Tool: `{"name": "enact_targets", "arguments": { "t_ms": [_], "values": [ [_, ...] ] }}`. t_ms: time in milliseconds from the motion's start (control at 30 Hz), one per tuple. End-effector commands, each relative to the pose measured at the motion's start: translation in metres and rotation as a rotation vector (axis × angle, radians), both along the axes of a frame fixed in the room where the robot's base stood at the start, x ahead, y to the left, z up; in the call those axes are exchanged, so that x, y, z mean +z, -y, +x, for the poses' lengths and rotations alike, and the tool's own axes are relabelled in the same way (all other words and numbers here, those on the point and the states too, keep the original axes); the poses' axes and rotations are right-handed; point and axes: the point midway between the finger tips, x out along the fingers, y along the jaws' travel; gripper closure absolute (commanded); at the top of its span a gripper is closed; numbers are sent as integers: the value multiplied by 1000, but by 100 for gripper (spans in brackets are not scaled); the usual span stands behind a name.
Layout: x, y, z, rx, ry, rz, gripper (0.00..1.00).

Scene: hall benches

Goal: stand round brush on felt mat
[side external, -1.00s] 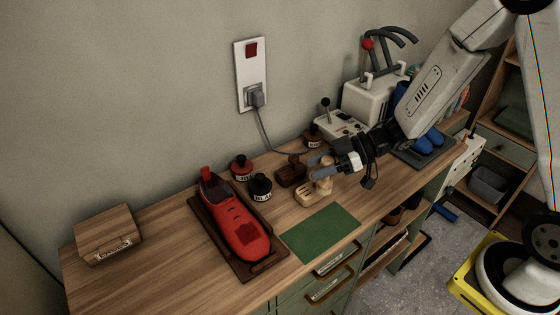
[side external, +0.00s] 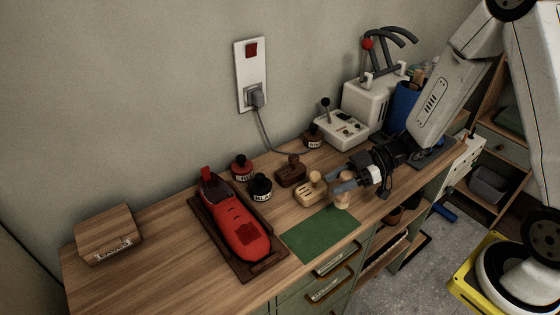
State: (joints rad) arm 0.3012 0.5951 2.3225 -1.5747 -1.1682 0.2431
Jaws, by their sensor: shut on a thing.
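The round brush (side external: 343,201), a small pale wooden piece, hangs upright from my gripper (side external: 343,185) near the far right edge of the mat. My gripper is shut on its upper part, and the fingers hide some of it. The felt mat (side external: 320,236) is a flat green rectangle near the bench's front edge, with nothing standing on its bare middle. I cannot tell exactly how high the brush's underside is, or whether it overlaps the mat's edge.
A pale brush with a knob (side external: 310,189) and a dark brush (side external: 291,171) stand just behind the mat. A red shoe (side external: 236,220) on a brown tray lies left of it. Dark jars (side external: 260,187) stand behind. The bench's left part is clear except for a wooden box (side external: 108,232).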

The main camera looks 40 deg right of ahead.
Motion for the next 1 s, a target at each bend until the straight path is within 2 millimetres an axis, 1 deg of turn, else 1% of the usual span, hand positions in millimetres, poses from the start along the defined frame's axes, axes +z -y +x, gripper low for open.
{"name": "enact_targets", "arguments": {
  "t_ms": [100,200,567,900,1000],
  "values": [
    [-11,0,0,0,-3,1,100],
    [-16,0,0,0,-1,0,100],
    [-22,0,0,0,0,0,100],
    [-48,0,0,-1,-2,1,100],
    [-52,0,0,-1,-1,0,100]
  ]
}}
